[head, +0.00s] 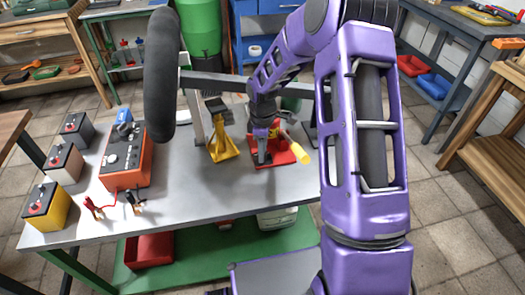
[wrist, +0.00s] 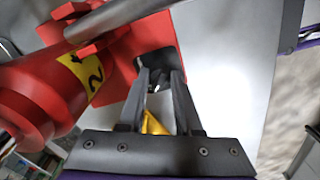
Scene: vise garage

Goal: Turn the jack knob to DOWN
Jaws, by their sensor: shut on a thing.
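The red jack (head: 285,158) stands on the grey workbench (head: 200,192), right of the yellow jack stand. In the wrist view the jack's red body (wrist: 40,90) fills the left, with a yellow label marked 2. My gripper (head: 263,160) reaches down at the jack from above. In the wrist view my gripper (wrist: 158,78) has its fingertips close together at a dark recess in the jack's red base, shut on the jack knob. The knob is mostly hidden between the fingertips, and its setting cannot be read.
A yellow jack stand (head: 222,145) is close left of the jack. A yellow-ended handle (head: 303,155) sticks out at the jack's right. An orange charger (head: 127,160) and several batteries stand on the left. The bench's front middle is clear.

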